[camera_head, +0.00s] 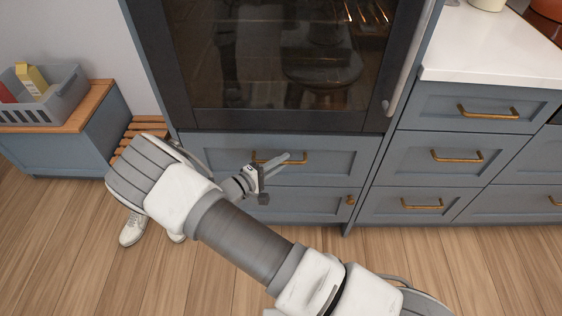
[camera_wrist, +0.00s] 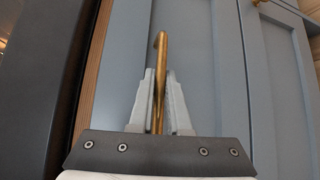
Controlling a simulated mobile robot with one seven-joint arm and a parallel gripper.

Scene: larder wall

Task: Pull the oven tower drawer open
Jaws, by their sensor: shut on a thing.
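The oven tower drawer (camera_head: 335,160) is the blue-grey front directly below the dark oven. Its front also fills the middle of the wrist view (camera_wrist: 195,55). Its brass bar handle (camera_head: 262,157) is partly hidden by my fingers. My gripper (camera_head: 284,161) is at the handle, and in the wrist view its two pale fingers (camera_wrist: 159,82) are shut on the bar (camera_wrist: 162,45), one on each side. A narrow wood-coloured strip (camera_wrist: 92,80) shows between the dark oven edge and the drawer front. How far the drawer stands out is hard to tell.
The oven (camera_head: 280,60) is above. A lower front with a brass knob (camera_head: 350,200) is below. Drawers with brass handles (camera_head: 458,156) stand to the right under a white counter (camera_head: 490,50). A bench with a grey basket (camera_head: 45,105) and white shoes (camera_head: 134,229) are left. Wood floor in front is clear.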

